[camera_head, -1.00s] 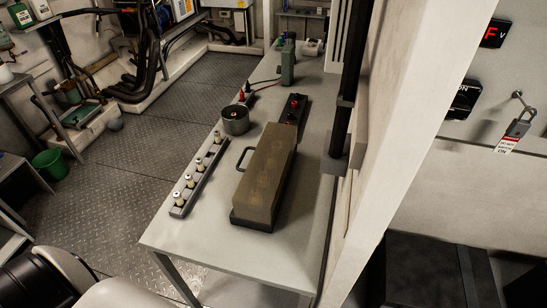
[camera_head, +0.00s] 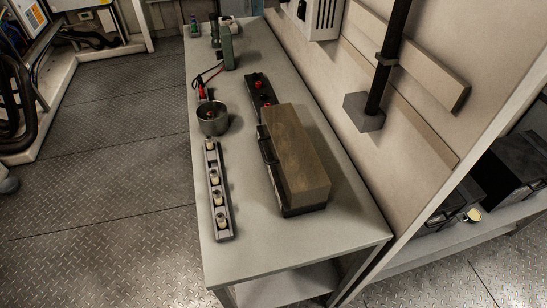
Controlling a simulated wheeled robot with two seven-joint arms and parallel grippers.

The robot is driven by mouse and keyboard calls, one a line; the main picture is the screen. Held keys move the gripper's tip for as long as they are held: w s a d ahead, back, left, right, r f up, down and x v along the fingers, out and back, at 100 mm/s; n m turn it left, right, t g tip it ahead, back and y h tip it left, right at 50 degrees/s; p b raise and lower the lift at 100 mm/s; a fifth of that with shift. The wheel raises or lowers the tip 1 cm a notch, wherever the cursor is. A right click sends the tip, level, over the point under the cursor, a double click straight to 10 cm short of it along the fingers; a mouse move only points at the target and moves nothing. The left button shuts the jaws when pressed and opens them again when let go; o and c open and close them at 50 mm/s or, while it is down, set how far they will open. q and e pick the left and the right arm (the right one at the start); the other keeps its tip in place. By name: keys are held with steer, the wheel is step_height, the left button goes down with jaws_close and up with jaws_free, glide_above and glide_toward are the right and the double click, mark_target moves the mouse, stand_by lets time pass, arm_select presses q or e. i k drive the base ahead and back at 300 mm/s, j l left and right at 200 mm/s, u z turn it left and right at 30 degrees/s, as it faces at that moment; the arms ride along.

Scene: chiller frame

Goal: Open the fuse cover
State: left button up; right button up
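The fuse cover (camera_head: 298,150) is a long brown, slightly see-through box lid. It sits shut on a black base (camera_head: 305,210) on the grey table. A dark handle (camera_head: 266,146) stands out from its left long side. What lies under the cover cannot be made out now. Neither of my grippers is in view.
A grey rack with several pale fuses (camera_head: 218,196) lies left of the cover. The table's (camera_head: 248,250) front is clear. A wall with a dark vertical pipe (camera_head: 384,65) borders the right.

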mark_target(305, 197)
steer(key=k+l+z, duration=0.55)
steer(key=l, duration=0.3)
steer(key=k, duration=0.05)
